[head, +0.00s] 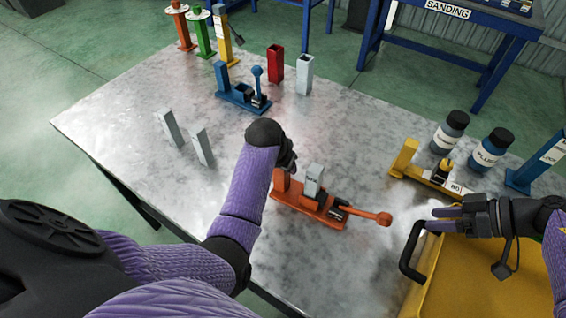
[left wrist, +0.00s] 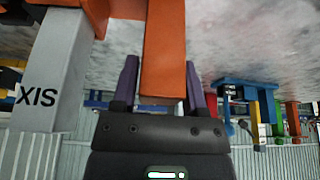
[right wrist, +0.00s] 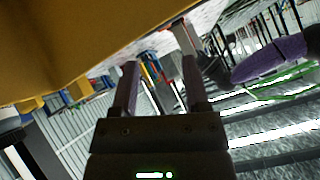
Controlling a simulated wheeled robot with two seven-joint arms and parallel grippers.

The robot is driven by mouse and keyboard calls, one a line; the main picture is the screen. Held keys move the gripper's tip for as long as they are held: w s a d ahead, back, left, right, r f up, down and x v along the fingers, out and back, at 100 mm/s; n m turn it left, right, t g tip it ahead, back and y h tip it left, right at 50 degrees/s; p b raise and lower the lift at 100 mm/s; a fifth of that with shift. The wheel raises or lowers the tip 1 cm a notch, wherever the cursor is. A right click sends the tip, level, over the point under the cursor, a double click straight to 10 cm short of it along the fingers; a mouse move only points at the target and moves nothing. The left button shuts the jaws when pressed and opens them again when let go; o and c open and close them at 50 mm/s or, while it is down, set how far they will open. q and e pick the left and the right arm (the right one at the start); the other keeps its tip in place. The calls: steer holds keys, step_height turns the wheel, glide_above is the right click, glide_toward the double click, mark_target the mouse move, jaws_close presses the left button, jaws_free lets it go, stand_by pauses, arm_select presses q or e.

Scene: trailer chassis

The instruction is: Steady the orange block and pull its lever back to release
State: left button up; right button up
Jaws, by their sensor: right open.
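The orange block (head: 322,212) lies on the metal table. A grey post (head: 313,180) stands on it; its lever ends in an orange ball (head: 384,219) at the right. My left gripper (head: 287,172) is at the block's left end, partly hidden by its own wrist. In the left wrist view, its fingers (left wrist: 160,85) stand either side of the block's orange upright (left wrist: 165,50), with a narrow gap showing at the left. My right gripper (head: 440,216) is open and empty, right of the lever ball and above a yellow box; its fingers also show in the right wrist view (right wrist: 158,85).
The yellow box (head: 470,275) with a black handle (head: 411,252) stands at the front right. A blue fixture (head: 242,97) and two grey posts (head: 202,146) stand left. The table's middle is clear.

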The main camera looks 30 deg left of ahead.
arm_select(q)
jaws_close()
stand_by(1.0)
